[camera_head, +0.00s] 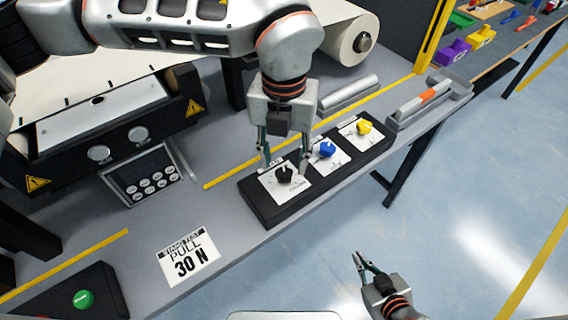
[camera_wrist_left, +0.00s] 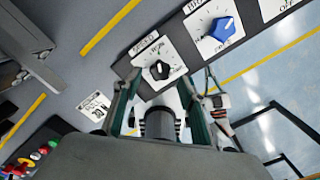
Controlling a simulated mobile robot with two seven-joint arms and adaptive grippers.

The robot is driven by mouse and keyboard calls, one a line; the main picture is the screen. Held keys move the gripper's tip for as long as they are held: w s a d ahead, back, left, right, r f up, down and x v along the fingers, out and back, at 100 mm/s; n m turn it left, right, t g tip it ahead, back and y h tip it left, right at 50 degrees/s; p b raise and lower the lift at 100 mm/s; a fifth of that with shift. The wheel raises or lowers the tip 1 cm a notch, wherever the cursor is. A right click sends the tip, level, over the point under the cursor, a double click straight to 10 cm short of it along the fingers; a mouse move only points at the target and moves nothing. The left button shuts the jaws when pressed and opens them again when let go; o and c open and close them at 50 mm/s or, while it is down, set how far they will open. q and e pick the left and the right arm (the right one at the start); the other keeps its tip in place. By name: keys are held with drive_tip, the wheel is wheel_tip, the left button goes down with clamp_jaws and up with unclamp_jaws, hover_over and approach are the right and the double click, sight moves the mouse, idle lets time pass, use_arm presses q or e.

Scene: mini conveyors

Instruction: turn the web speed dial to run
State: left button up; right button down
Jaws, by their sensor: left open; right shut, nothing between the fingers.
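The speed dial is a black knob (camera_head: 285,174) on a white plate at the near-left end of a black control box (camera_head: 262,207). It also shows in the left wrist view (camera_wrist_left: 160,70), beside a "SPEED" label. My left gripper (camera_head: 285,167) points down at this knob, open, with a finger to each side of it in the head view. I cannot tell whether the fingers touch it. The knob's exact pointer direction is too small to read. My right gripper (camera_head: 361,259) is shut and empty, away from the box over the floor.
A blue dial (camera_head: 324,149) and a yellow dial (camera_head: 363,127) sit on the same box. A "PULL 30 N" card (camera_head: 189,256), a button panel (camera_head: 150,177) and a green button (camera_head: 83,299) are to the left. A tray (camera_head: 432,98) stands beyond the box.

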sight(284, 172)
use_arm(q)
wheel_tip(284, 172, up, 9)
idle(0.3)
idle(0.5)
